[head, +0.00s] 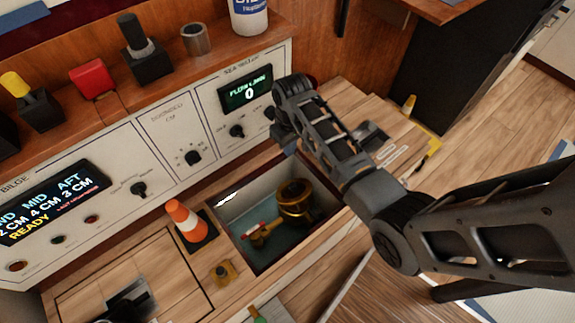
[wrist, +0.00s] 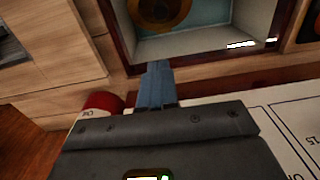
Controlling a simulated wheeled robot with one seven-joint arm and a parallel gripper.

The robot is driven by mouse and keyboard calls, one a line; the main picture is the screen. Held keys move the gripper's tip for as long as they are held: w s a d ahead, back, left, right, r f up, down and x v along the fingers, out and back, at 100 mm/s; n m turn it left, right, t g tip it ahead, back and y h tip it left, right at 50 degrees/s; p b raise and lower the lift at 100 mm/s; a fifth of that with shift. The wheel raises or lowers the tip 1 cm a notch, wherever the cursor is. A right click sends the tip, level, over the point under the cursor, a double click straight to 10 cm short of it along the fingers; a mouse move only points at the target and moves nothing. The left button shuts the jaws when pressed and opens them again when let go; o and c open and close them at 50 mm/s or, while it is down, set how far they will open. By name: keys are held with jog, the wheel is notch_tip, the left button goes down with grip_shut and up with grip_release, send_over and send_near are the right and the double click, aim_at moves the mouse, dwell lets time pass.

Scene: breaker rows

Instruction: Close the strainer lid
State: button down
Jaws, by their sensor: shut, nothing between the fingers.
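The brass strainer (head: 295,198) stands in an open square well in the wooden deck, below the instrument panel. The wrist view shows only part of its round brass rim (wrist: 160,12), with a dark brown middle, at the top edge. I cannot make out the lid clearly or tell its angle. My gripper (head: 285,143) is above the panel-side edge of the well, apart from the strainer. In the wrist view its blue-grey fingers (wrist: 158,68) are together and empty, pointing toward the well's rim.
The well's wall (wrist: 205,42) surrounds the strainer. A red-handled valve (head: 258,233) sits beside it. The instrument panel (head: 165,135) rises behind. A red can (wrist: 100,103) is near my gripper.

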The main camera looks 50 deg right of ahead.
aim_at(303, 195)
jog(key=f, duration=0.3)
jog(key=s+f+b, duration=0.1)
jog(key=f, duration=0.3)
jog(key=f+b, duration=0.1)
jog(key=f, duration=0.3)
jog(key=shift+s+a+f, duration=0.15)
jog(key=shift+a, duration=0.25)
jog(key=shift+s+a+f, duration=0.15)
jog(key=shift+s+f, duration=0.25)
jog(key=shift+f, duration=0.2)
jog(key=shift+s+a+f+t+p, duration=0.1)
jog(key=shift+s+f+t+p, duration=0.05)
jog(key=shift+s+t, duration=0.3)
jog(key=shift+s+a+f+t+p, duration=0.1)
jog(key=shift+s+f+t+p, duration=0.05)
jog(key=shift+s+t, duration=0.25)
jog(key=shift+s+a+f+t+h, duration=0.15)
jog(key=shift+s+f+t+h, duration=0.15)
jog(key=shift+s+f+t, duration=0.25)
jog(key=s+t, duration=0.1)
jog(key=s+f+t+b, duration=0.1)
jog(key=shift+a+f+t, duration=0.15)
jog(key=shift+f+t, duration=0.15)
jog(key=shift+s+f+b, duration=0.3)
jog(key=shift+s+f, duration=0.05)
jog(key=shift+f, duration=0.1)
